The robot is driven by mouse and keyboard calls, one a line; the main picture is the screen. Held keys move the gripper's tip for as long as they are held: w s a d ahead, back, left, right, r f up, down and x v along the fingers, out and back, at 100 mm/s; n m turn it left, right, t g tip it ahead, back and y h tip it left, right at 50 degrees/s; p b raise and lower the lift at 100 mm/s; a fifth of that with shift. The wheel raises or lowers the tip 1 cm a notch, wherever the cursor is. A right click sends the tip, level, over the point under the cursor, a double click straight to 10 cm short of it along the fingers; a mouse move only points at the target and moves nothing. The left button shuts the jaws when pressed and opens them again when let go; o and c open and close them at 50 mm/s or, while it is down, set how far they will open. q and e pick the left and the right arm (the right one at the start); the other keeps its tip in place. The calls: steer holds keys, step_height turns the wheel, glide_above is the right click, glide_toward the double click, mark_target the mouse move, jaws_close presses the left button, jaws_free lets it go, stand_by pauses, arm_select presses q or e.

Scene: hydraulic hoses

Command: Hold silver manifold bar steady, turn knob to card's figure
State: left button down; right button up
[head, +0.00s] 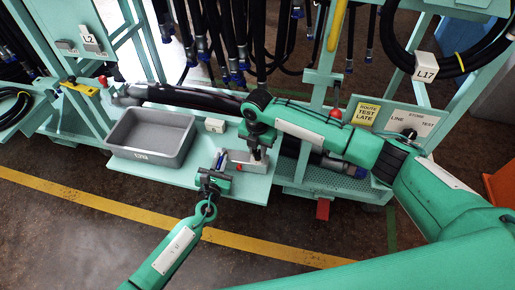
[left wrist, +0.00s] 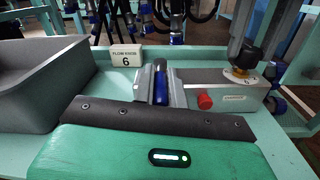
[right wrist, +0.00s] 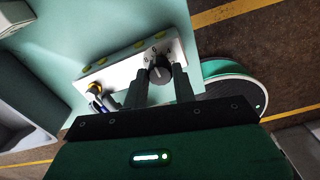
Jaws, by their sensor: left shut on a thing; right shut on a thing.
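The silver manifold bar (left wrist: 225,88) lies on the pale green bench; it also shows in the right wrist view (right wrist: 115,70). My left gripper (left wrist: 162,84) is shut on its left end, with a blue fitting between or just behind the fingers. The dark round knob (right wrist: 158,72) sits on a white dial with figures around it. My right gripper (right wrist: 160,85) is shut on the knob from above, a finger on each side. The pointer's exact figure is too small to read surely. The card (left wrist: 126,56) stands behind the bar and reads FLOW KNOB 6.
A grey bin (head: 150,135) stands left of the bar. A red cap (left wrist: 205,101) sticks out of the bar's front. Dark hoses hang behind the bench. A yellow sign (head: 367,112) and a switch panel are at the right. The bench's front edge is close.

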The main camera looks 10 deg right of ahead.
mark_target(258, 151)
steer(key=o, duration=1)
step_height(258, 151, up, 12)
arm_select(q)
steer(key=c, duration=1.4)
jaws_free()
steer(key=shift+o, duration=0.2)
